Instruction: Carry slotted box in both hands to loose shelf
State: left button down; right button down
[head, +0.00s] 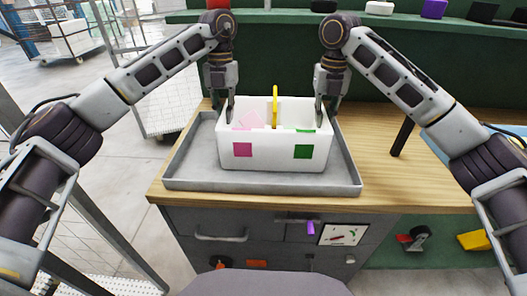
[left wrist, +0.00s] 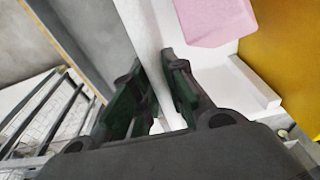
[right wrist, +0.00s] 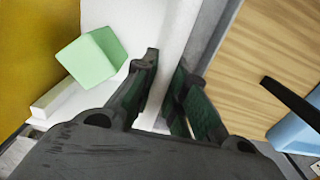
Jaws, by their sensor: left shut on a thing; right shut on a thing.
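The slotted box (head: 272,158) is white, with a pink square and a green square on its front, and sits upright in a grey tray. A yellow divider (head: 275,108) stands in its middle. A pink block (head: 248,120) lies in its left part; a green block (right wrist: 92,57) shows inside it in the right wrist view. My left gripper (head: 231,112) is shut on the box's left wall (left wrist: 142,28). My right gripper (head: 320,115) is shut on its right wall (right wrist: 177,40). I cannot make out the loose shelf for certain.
The grey tray (head: 262,186) rests on a wooden worktop (head: 372,168) above grey drawers (head: 215,225). A dark post (head: 402,137) stands to the right. A green shelf behind carries several small objects, including a purple one (head: 433,9). Wire carts stand at the left.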

pick_arm(q)
jog(key=c, duration=1.5)
grip_release()
pick_arm(e)
jog(key=c, duration=1.5)
grip_release()
pick_arm(q)
jog(key=shift+o, duration=0.2)
pick_arm(e)
jog(key=shift+o, duration=0.2)
pick_arm(q)
jog(key=shift+r, duration=0.15)
notch_tip(320, 180, up, 11)
jog(key=w, duration=0.2)
jog(key=shift+r, duration=0.2)
pick_arm(e)
jog(key=shift+r, duration=0.15)
notch_tip(320, 180, up, 12)
jog(key=shift+f, duration=0.25)
pick_arm(q)
jog(key=shift+s, duration=0.1)
